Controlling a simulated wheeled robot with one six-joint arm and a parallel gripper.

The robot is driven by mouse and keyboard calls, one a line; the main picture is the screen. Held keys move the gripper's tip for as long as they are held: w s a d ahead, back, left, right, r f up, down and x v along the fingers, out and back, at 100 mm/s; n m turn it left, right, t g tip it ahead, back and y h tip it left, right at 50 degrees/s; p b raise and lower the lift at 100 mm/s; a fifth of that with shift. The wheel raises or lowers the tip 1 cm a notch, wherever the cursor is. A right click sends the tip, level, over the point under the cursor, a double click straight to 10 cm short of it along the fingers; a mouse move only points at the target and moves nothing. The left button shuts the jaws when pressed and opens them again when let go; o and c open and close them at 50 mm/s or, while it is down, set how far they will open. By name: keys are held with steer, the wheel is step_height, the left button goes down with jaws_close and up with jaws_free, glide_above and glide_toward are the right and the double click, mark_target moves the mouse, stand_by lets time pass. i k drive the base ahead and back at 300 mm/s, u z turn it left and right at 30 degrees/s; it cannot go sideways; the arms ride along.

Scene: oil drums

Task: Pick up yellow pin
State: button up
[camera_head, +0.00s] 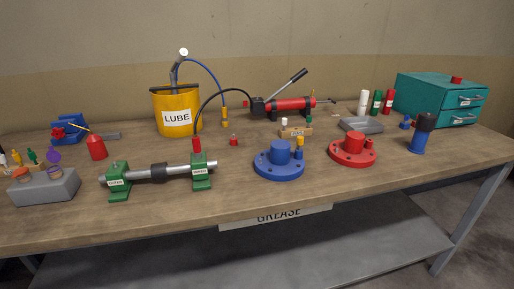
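Several small yellow pieces show, and I cannot tell for certain which is the yellow pin. A small yellow pin (300,142) stands at the right rim of the blue round flange (279,168), beside its raised hub. A yellow fitting (225,121) stands upright below the end of the blue hose. My gripper is not in view.
The yellow LUBE bucket (177,118) stands at the back. A green-ended shaft stand (158,171), red flange (352,151), blue cylinder (418,142) and grey block (45,187) stand nearer the front. A teal drawer box (416,98) is at back right. The table's front edge (380,181) is clear.

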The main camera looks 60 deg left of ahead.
mark_target(300, 140)
steer(key=u, duration=2.05)
steer(key=i, duration=0.2)
steer(key=z, duration=0.05)
